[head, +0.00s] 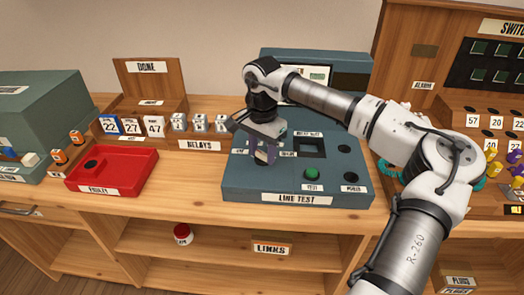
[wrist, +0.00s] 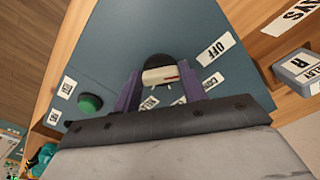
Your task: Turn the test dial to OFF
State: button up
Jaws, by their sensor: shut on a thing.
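The test dial (wrist: 160,74) is a cream bar with a red mark on a dark round base, in the middle of the wrist view. Its red mark lies toward the right end of the bar. The OFF label (wrist: 215,48) is to its upper right, and more labels sit right of and below the dial. My gripper (wrist: 160,84) points down with its two purple fingers on either side of the bar, shut on it. In the head view my gripper (head: 262,157) is over the left part of the blue-grey LINE TEST box (head: 240,185) and hides most of the dial.
Left are a row of relays (head: 200,123), a red tray (head: 120,172) and the DONE rack (head: 148,80). A switch panel (head: 490,60) rises at right. Bare wood lies before the box.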

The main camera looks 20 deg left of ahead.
aim_at(262, 154)
jog(key=shift+n, duration=1.1)
jog(key=o, duration=1)
notch_tip(262, 154, up, 14)
jog(key=shift+f+b, duration=0.1)
jog(key=shift+b, duration=0.5)
